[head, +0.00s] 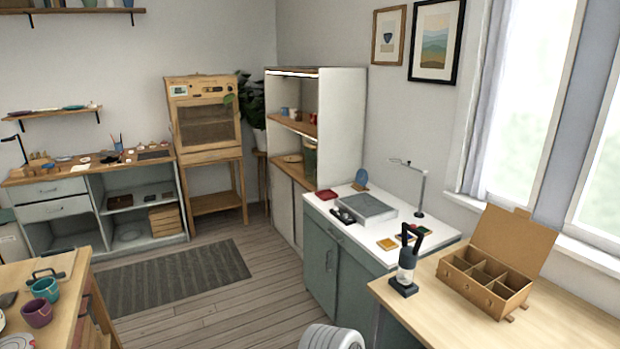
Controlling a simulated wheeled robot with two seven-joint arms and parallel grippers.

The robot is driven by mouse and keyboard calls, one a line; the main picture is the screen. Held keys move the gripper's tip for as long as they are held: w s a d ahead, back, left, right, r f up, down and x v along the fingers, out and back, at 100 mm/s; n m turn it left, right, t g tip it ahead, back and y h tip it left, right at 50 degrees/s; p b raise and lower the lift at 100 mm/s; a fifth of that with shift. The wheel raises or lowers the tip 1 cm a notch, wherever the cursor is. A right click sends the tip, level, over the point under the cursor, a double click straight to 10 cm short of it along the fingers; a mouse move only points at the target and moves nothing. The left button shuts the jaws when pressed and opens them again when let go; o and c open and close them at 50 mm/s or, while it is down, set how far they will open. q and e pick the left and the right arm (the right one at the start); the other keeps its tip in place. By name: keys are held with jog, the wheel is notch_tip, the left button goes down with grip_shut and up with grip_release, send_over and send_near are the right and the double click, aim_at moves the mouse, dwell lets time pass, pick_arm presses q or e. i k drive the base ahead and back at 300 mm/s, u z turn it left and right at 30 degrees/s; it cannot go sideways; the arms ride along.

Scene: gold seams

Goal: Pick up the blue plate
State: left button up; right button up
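A small round blue disc (361,178), which may be the blue plate, stands upright at the back of the white-topped counter (375,232), against the wall. It is small in the head view and I cannot tell its rim or depth. No other blue plate shows clearly. Neither of my grippers shows in this view.
A grey tray-like block (365,208), a red dish (326,195) and a desk lamp (420,190) share the counter. The wooden table at right holds a divided box (484,275) and a black-based glass device (404,272). Open floor with a grey rug (175,278) lies at left.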

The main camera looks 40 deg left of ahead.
aim_at(362, 176)
jog(key=u, duration=1.95)
jog(key=i, duration=1.95)
jog(key=u, duration=0.65)
jog(key=i, duration=2)
jog(key=z, duration=0.8)
jog(key=i, duration=1.35)
jog(key=z, duration=1.25)
